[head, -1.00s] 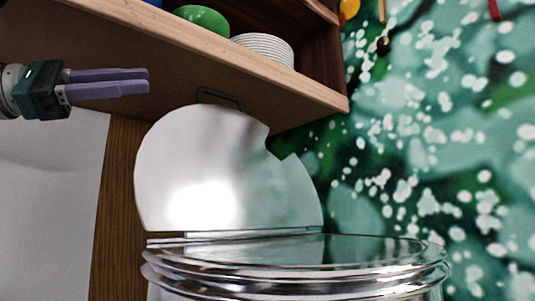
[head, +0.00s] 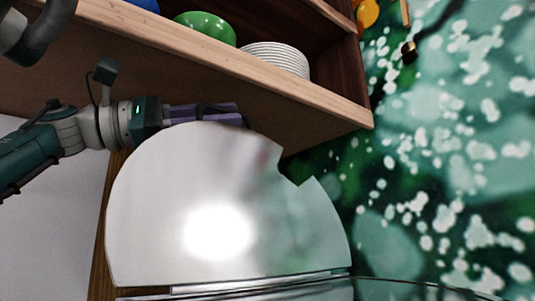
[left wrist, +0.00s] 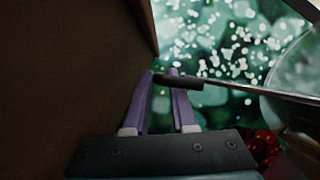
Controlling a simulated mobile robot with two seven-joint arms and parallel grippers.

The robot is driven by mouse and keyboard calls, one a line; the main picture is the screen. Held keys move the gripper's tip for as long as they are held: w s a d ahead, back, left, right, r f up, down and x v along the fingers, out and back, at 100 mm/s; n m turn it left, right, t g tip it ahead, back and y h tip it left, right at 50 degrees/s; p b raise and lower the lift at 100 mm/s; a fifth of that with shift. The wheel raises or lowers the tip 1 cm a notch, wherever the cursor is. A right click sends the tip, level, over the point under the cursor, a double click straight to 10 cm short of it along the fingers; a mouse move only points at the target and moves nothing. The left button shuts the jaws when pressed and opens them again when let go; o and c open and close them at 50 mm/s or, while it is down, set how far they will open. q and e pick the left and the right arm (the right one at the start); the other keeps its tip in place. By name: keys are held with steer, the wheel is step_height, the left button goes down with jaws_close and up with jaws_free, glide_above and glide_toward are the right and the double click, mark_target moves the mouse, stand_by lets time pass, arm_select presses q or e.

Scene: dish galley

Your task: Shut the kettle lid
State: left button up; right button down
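The kettle lid (head: 165,215) is a shiny silver disc with a notch at its upper right. It stands raised, nearly upright, on the rim of the silver kettle (head: 430,290), whose body is mostly cut off below. The lid's dark handle (left wrist: 192,83) is at its top edge. My left gripper (head: 238,114) has purple fingers at the lid's top edge, partly hidden by the lid and handle. In the left wrist view a gap shows between the fingers (left wrist: 163,73), and the handle crosses close by them. I cannot tell whether they touch.
A wooden shelf (head: 300,100) hangs just above the lid and my left gripper, with a green bowl (head: 205,27) and a stack of white plates (head: 275,59). A green spotted wall (head: 450,170) stands at the right. Red round things (left wrist: 265,145) show in the left wrist view.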

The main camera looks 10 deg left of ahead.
arm_select(q)
steer(key=shift+c, duration=0.4)
jaws_close()
stand_by(1.0)
